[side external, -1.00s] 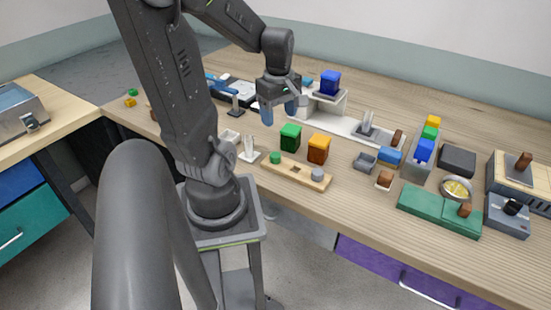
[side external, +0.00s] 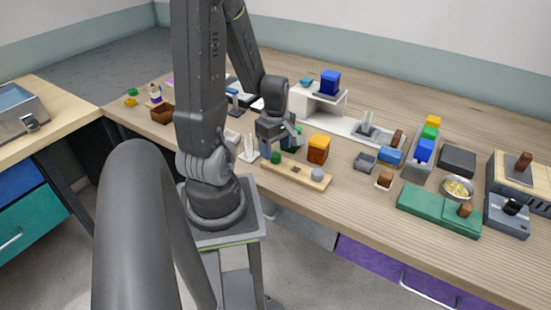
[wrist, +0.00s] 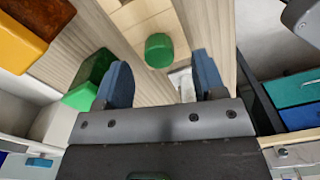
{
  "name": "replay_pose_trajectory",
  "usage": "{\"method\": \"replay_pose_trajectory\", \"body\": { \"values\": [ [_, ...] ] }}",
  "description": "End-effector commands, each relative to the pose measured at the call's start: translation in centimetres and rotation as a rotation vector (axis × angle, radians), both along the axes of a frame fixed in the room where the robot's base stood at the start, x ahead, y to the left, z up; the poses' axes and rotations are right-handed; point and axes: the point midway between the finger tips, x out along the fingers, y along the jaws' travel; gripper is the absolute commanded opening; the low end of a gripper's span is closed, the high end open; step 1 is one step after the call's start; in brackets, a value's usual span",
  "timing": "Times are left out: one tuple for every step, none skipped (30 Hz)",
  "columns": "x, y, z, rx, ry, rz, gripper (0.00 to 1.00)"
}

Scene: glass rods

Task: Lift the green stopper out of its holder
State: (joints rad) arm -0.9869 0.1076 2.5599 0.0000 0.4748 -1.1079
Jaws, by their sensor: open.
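The green stopper (side external: 276,157) is a short green cylinder at the left end of the light wooden holder (side external: 308,178). It also shows in the wrist view (wrist: 158,50), upper middle, beyond and between my fingertips. My gripper (side external: 278,148) is low over the table, close behind the stopper in the side view. Its two blue fingers are spread and nothing is between them in the wrist view (wrist: 163,76). A grey knob (side external: 317,174) sits at the holder's other end.
A green block (wrist: 90,80) stands close beside my left finger in the wrist view, mostly hidden in the side view. An orange block (side external: 318,149) stands to its right. A white upright stand (side external: 249,150) is left of the holder.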

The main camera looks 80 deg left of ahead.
Motion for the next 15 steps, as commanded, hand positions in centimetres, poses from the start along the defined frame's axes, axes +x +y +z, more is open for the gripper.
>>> {"method": "replay_pose_trajectory", "body": {
  "values": [
    [0.0,0.0,-0.8,-0.006,0.004,0.0,0.64],
    [0.0,0.1,-1.1,-0.005,0.003,0.0,0.64],
    [0.0,0.1,-1.6,-0.005,0.004,0.0,0.64],
    [0.1,0.1,-1.9,-0.003,0.004,0.0,0.64],
    [0.1,0.2,-2.2,-0.004,0.005,0.0,0.64],
    [0.1,0.2,-2.5,-0.003,0.004,-0.001,0.64],
    [0.1,0.2,-2.7,-0.003,0.004,-0.001,0.64],
    [0.1,0.2,-2.8,-0.003,0.004,-0.001,0.64],
    [0.1,0.2,-2.9,-0.001,0.004,-0.001,0.64],
    [0.1,0.2,-3.0,-0.001,0.004,-0.001,0.64],
    [0.1,0.2,-3.0,-0.001,0.003,-0.001,0.64],
    [0.1,0.2,-3.0,0.0,0.004,-0.001,0.64],
    [0.1,0.2,-3.0,0.001,0.003,-0.001,0.64],
    [0.2,0.2,-3.0,0.001,0.003,-0.001,0.64],
    [0.1,0.2,-3.0,0.001,0.003,-0.001,0.64]
  ]
}}
